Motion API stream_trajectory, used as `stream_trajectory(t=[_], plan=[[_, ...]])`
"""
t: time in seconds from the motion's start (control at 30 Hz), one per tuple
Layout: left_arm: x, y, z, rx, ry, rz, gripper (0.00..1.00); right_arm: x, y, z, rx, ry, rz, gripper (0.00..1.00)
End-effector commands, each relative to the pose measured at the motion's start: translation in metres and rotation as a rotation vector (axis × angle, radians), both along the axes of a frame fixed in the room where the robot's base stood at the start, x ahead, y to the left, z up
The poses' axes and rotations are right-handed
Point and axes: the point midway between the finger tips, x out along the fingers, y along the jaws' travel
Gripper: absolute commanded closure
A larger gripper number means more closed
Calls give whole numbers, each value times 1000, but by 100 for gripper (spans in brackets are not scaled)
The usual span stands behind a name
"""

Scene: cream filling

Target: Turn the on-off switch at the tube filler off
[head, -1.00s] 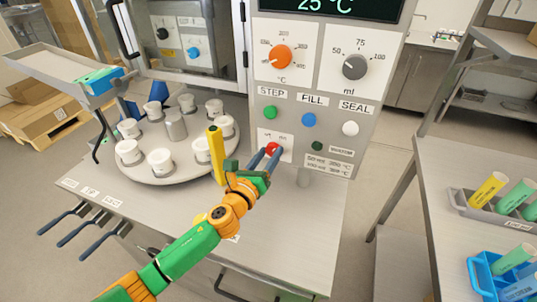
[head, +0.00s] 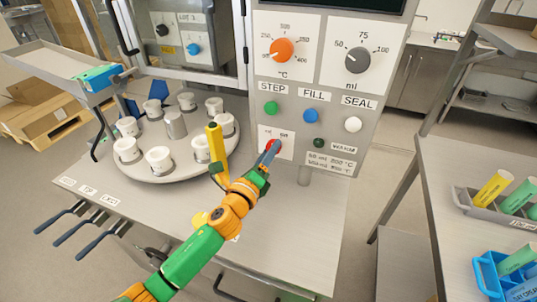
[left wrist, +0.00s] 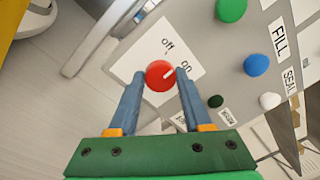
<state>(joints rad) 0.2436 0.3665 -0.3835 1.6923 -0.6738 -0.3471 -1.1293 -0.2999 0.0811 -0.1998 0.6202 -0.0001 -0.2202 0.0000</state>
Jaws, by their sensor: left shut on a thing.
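The on-off switch is a red round knob (head: 269,147) on a white plate low on the tube filler's front panel. In the left wrist view the red knob (left wrist: 159,76) has a white pointer mark slanting up and right, closer to the "on" label than to "off". My left gripper (head: 272,147) is shut on the knob, with one blue finger on each side of it. The display (head: 330,4) at the top of the filler is dark, with no digits. My right gripper is not in view.
Green (head: 271,107), blue (head: 309,115) and white (head: 353,124) buttons sit just above the switch. A round turntable (head: 160,175) with several white cups stands to the left. A side table (head: 450,230) with tube racks is on the right.

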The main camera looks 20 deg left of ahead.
Motion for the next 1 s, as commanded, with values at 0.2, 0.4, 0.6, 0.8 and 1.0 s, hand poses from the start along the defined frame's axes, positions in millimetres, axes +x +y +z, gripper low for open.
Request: stream_trajectory(t=[0.2,0.4,0.6,0.8,1.0], plan=[[0,0,-1,-189,4,-1,100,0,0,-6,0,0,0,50],[0,0,0,-325,8,-1,100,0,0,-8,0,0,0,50],[0,-1,0,-420,11,-1,100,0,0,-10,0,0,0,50],[0,0,0,-470,12,-2,100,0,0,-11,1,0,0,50],[0,-1,1,-487,12,-2,100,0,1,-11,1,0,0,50]])
